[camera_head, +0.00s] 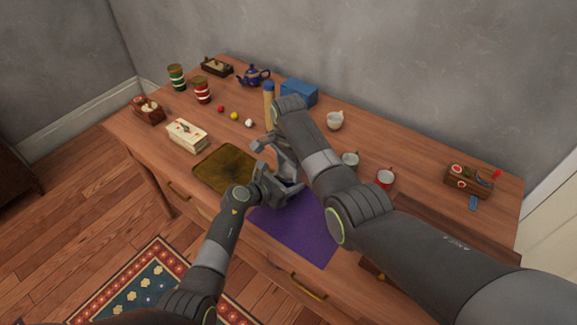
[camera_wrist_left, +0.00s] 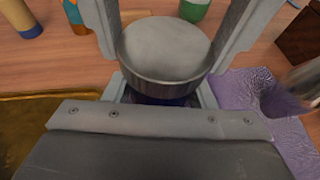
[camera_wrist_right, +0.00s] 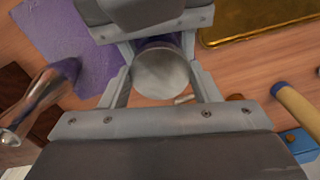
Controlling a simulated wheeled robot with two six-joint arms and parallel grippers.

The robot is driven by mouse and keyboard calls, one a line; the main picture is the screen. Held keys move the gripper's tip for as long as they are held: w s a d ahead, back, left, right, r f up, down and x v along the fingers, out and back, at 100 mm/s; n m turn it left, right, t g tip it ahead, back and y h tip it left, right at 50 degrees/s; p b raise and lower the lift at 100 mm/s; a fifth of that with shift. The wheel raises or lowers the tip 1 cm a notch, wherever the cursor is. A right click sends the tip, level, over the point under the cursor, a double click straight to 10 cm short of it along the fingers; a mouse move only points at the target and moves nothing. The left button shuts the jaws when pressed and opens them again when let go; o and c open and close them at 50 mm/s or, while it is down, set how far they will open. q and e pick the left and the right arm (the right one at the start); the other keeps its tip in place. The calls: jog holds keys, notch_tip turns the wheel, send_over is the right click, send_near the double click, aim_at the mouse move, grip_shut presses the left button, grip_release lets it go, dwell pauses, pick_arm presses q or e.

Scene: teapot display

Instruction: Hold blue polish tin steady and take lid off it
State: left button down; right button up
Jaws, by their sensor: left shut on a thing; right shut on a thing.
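The blue polish tin (camera_wrist_left: 160,98) shows as a dark blue body under a round grey lid (camera_wrist_left: 165,45) with a ribbed rim in the left wrist view. In the right wrist view the grey lid (camera_wrist_right: 163,78) sits between the fingers, with some blue body (camera_wrist_right: 160,40) behind it. My left gripper (camera_head: 287,187) is shut on the tin body. My right gripper (camera_head: 277,155) reaches over from above and is shut on the lid. The lid appears still on the body; any gap is hidden. In the head view the grippers and right arm hide the tin.
A purple cloth (camera_head: 310,235) and a brown-gold tray (camera_head: 222,168) lie near the front edge. A tall blue-capped bottle (camera_head: 268,97) and blue box (camera_head: 298,92) stand behind. A blurred shiny object (camera_wrist_right: 40,100) is near the cloth.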

jog(key=n, duration=0.4)
jog(key=shift+n, duration=0.4)
jog(key=n, duration=0.4)
jog(key=o, duration=1.1)
jog(key=shift+r, duration=0.15)
